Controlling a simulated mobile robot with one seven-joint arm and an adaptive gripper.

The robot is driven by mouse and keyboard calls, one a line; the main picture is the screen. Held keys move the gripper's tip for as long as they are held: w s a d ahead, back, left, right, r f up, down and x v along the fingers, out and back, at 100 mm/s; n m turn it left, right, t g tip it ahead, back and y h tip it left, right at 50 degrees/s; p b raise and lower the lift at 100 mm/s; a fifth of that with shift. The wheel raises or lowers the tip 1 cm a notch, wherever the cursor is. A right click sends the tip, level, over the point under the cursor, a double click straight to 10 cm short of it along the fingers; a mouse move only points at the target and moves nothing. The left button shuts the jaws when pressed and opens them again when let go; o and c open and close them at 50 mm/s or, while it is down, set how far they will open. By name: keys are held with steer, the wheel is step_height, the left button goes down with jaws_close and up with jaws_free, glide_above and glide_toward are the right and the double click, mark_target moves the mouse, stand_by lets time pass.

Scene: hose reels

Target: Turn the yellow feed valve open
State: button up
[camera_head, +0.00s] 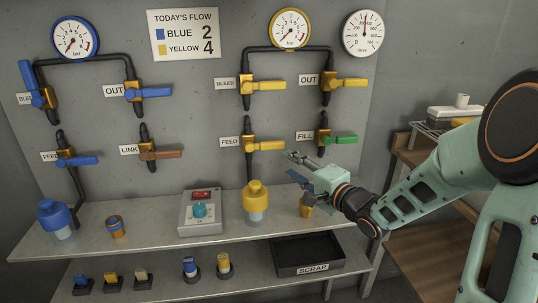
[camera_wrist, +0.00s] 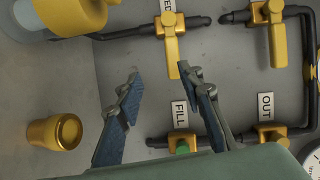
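The yellow feed valve (camera_head: 264,146) is on the wall panel in the head view, on a vertical black pipe. Its lever lies level and points right, across the pipe. In the wrist view the lever (camera_wrist: 172,55) shows at the top, its free end close to the right fingertip; I cannot tell whether they touch. My gripper (camera_head: 294,166) is just right of and below the lever end in the head view. In the wrist view the fingers (camera_wrist: 158,76) are spread apart with nothing held between them.
The green fill lever (camera_head: 340,140) is just above my gripper. Yellow bleed (camera_head: 266,86) and out (camera_head: 350,82) levers sit higher. Below stand a yellow-topped bottle (camera_head: 256,200), a brass fitting (camera_head: 306,206) and a control box (camera_head: 201,211). A sign (camera_head: 183,34) reads Blue 2, Yellow 4.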

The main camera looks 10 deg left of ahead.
mark_target(274, 147)
steer(key=shift+m+t+y, duration=0.3)
steer(key=shift+m+t, duration=0.1)
steer(key=shift+m, duration=0.2)
steer(key=b+x, duration=0.1)
steer(key=x, duration=0.2)
steer(key=r+b+x, duration=0.1)
steer(key=x, duration=0.3)
steer(key=b+x, duration=0.1)
steer(key=x, duration=0.3)
steer(key=shift+w+r, duration=0.15)
steer(key=shift+w, duration=0.05)
jaws_close()
